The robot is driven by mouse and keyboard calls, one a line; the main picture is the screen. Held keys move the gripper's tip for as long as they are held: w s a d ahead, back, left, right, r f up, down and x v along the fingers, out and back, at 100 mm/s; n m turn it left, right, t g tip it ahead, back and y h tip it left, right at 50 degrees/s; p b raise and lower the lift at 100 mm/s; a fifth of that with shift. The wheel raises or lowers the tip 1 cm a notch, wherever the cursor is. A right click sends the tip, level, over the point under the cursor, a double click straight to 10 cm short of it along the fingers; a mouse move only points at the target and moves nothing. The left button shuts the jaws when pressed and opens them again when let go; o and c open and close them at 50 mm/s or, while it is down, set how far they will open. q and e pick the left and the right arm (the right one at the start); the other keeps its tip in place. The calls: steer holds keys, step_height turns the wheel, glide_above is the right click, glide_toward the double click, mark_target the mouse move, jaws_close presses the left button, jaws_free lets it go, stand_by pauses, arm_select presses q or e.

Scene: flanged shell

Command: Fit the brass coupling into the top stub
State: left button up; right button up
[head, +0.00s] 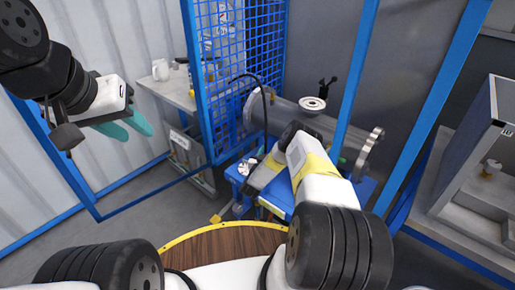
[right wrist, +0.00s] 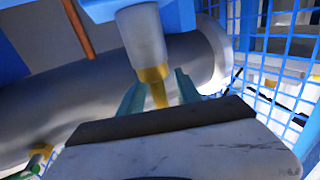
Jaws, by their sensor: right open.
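The grey flanged shell (head: 290,122) lies on a blue trolley in the head view. Its top stub (head: 312,104) shows as a pale round flange on top. A brass piece, seemingly the coupling (right wrist: 154,75), is at the end of a grey post (right wrist: 141,35) in the right wrist view. My right gripper (right wrist: 160,88) is open, its teal fingers on either side of the brass piece; I cannot tell whether they touch it. In the head view my right arm hides most of this spot. My left gripper (head: 130,126) is raised at the left, empty, its fingers apart.
Blue mesh fencing (head: 240,65) stands close by the shell's left end, and a blue frame post (head: 355,80) in front of it. A bench with a mug (head: 160,70) is behind at left. A grey cabinet (head: 490,140) stands at right. A wooden round top (head: 225,245) is nearest me.

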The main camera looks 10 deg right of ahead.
jaws_close()
steer(key=shift+r, duration=0.15)
